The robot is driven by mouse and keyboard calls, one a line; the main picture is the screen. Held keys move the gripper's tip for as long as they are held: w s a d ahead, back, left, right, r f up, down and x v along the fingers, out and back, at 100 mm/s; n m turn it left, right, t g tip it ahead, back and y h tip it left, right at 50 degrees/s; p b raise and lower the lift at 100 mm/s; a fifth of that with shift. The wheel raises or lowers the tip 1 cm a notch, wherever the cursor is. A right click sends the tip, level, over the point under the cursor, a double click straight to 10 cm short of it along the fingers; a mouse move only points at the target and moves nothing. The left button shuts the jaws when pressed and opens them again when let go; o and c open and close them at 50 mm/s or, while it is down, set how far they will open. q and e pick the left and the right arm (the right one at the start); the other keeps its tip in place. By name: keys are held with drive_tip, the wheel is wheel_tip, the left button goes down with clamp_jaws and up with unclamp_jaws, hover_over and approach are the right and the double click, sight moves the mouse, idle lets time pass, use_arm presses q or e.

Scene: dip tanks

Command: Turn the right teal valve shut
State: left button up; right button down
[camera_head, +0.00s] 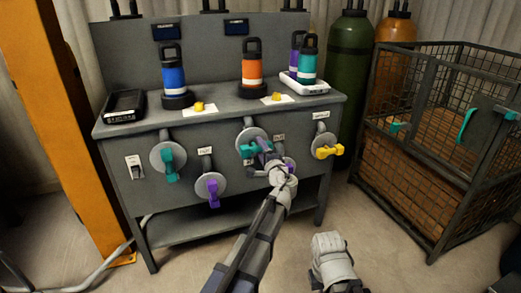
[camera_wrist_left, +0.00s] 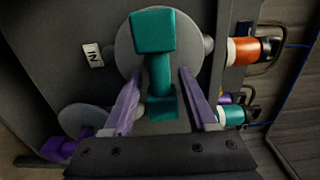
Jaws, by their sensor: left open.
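The right teal valve (camera_head: 246,151) is on the front of the grey bench, with a round grey plate behind its teal handle. In the left wrist view its handle (camera_wrist_left: 161,70) has a block at its far end. My left gripper (camera_head: 264,148) is at this valve, partly covering it. In the left wrist view the purple fingers of my left gripper (camera_wrist_left: 158,88) are open, one on each side of the handle's lower part, with gaps visible.
Nearby are a left teal valve (camera_head: 171,163), a purple valve (camera_head: 213,192), a yellow valve (camera_head: 328,152) and a partly hidden purple one. Bottles, including an orange one (camera_head: 252,69), stand on the bench top (camera_head: 232,105). A wire cage (camera_head: 421,150) stands at right.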

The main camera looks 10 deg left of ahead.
use_arm(q)
drive_tip(key=shift+s, duration=0.1)
drive_tip(key=v, duration=0.7)
drive_tip(key=shift+s+d, duration=0.25)
drive_tip(key=s+f+n+g+h+p, duration=0.25)
drive_tip(key=s+f+n+g, duration=0.45)
drive_tip(key=s+f, duration=0.6)
drive_tip(key=s+d+f+g+h+p, duration=0.1)
drive_tip(key=s+d+f+g+h, duration=0.25)
drive_tip(key=s, duration=0.55)
drive_tip(key=s+d+f+g+h+p, duration=0.1)
drive_tip(key=s+d+g+h, duration=0.2)
drive_tip(key=s+d+g, duration=0.35)
wheel_tip(320, 180, up, 37)
drive_tip(key=s+t+p, duration=0.1)
drive_tip(key=s+p, duration=0.1)
drive_tip(key=p, duration=3.5)
drive_tip(key=shift+d+r+n+t, duration=0.15)
drive_tip(key=shift+d+n+t, duration=0.15)
drive_tip(key=shift+d+t, duration=0.1)
